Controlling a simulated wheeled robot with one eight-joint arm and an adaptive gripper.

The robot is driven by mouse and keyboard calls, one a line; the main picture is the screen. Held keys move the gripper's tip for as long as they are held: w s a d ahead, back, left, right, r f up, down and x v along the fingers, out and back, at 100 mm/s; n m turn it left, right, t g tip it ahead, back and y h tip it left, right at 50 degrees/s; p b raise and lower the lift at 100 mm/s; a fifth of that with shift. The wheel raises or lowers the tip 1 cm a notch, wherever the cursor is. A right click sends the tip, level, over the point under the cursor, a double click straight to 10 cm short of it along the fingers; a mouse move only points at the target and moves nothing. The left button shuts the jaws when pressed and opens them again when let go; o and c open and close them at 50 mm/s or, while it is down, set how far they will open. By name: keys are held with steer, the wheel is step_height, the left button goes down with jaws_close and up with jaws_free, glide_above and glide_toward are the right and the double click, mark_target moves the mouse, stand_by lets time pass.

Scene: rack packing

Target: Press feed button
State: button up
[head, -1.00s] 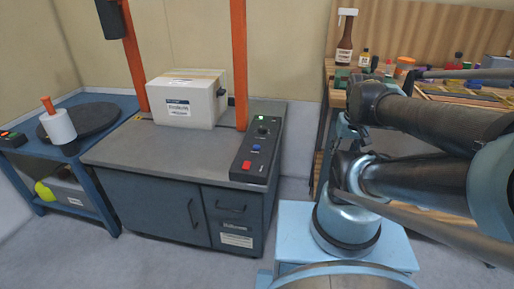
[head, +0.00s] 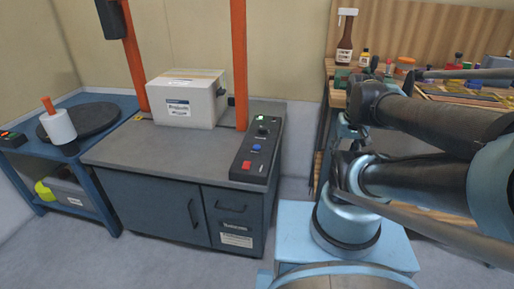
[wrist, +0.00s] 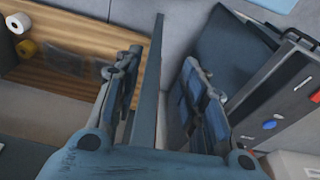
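A dark control panel (head: 257,142) lies along the right side of the grey machine top. In the wrist view the panel lies at the right, with the blue button (wrist: 269,124) and a red one at the edge. My gripper (wrist: 160,68) is open and empty, its two fingers apart, away from the panel. The head view does not clearly show its fingers.
A white carton (head: 187,98) sits on the machine (head: 140,150) between orange posts. A blue stand (head: 95,180) with a dark turntable is at the left. A wooden bench (head: 338,97) with bottles and small items stands at the right, partly behind my arm.

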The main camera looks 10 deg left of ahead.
jaws_close()
stand_by(1.4)
